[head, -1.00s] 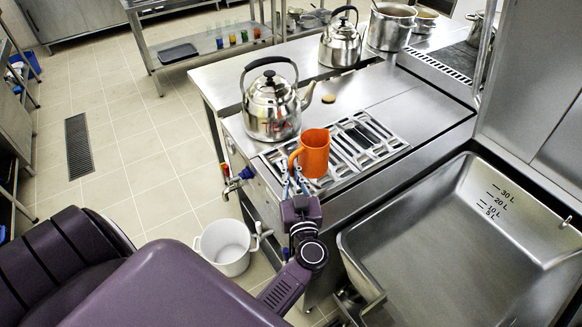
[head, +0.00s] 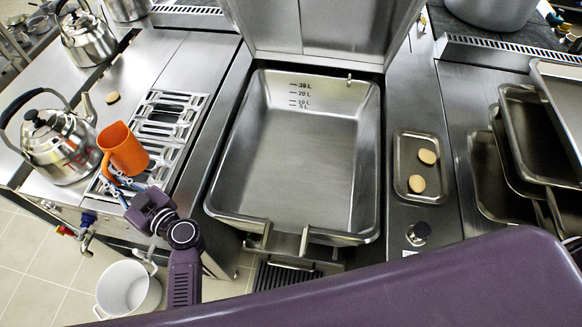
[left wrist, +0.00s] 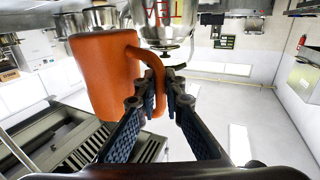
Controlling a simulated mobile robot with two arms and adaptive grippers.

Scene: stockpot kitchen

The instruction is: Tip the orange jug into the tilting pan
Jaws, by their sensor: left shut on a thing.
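The orange jug (head: 123,150) is above the slotted grate of the counter in the head view. My left gripper (head: 122,186) is shut on its handle. In the left wrist view the jug (left wrist: 102,75) fills the left of the picture, with its handle between the fingers (left wrist: 160,88). Whether the jug touches the grate is hard to tell. The tilting pan (head: 305,160) is to the right of the jug, wide, open and empty, with litre marks on its back wall. My right gripper is not in view.
A steel kettle (head: 58,145) stands just left of the jug, and another kettle (head: 88,38) stands behind it. A white bucket (head: 128,288) is on the floor below. A small tray (head: 404,143) with two round buns lies right of the pan.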

